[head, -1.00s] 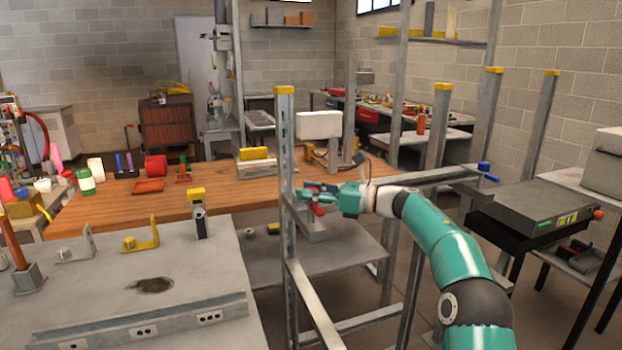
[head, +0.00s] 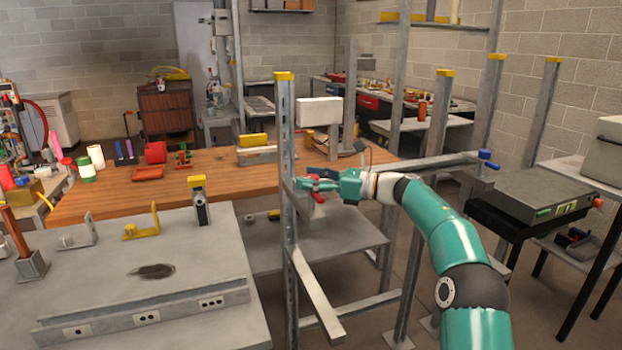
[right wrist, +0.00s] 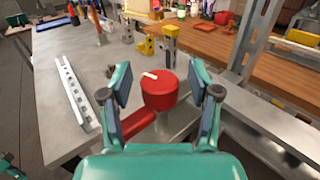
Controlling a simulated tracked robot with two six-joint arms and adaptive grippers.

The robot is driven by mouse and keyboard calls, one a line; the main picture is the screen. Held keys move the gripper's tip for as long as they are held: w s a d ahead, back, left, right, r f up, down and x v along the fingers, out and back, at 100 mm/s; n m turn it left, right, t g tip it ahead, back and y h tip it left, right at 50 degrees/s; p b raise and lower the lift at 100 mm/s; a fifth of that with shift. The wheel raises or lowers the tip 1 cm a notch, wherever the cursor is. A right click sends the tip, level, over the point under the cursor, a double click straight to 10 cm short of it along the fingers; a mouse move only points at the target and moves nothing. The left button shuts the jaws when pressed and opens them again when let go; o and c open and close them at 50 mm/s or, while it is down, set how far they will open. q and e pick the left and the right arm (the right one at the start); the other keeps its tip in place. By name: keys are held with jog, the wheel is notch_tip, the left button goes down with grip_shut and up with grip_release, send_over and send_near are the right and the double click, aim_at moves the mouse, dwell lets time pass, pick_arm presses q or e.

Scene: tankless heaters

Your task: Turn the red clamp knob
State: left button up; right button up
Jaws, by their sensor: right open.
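The red clamp knob (right wrist: 160,95) has a round top with a white pointer mark. In the right wrist view it stands between the two fingers of my right gripper (right wrist: 160,84), with a visible gap on each side. A red bar (right wrist: 136,131) shows beside and below the knob. In the head view my right gripper (head: 303,184) is beside the upright metal post, and a small red part (head: 318,197) shows just below its fingers. The gripper is open and holds nothing.
The slotted metal post (head: 286,130) stands close to the gripper. A grey table (head: 110,275) with metal brackets is at the left. A wooden bench (head: 230,180) lies behind. A metal rail (head: 435,165) runs above my right forearm.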

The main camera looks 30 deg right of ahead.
jog(key=v, duration=1.2)
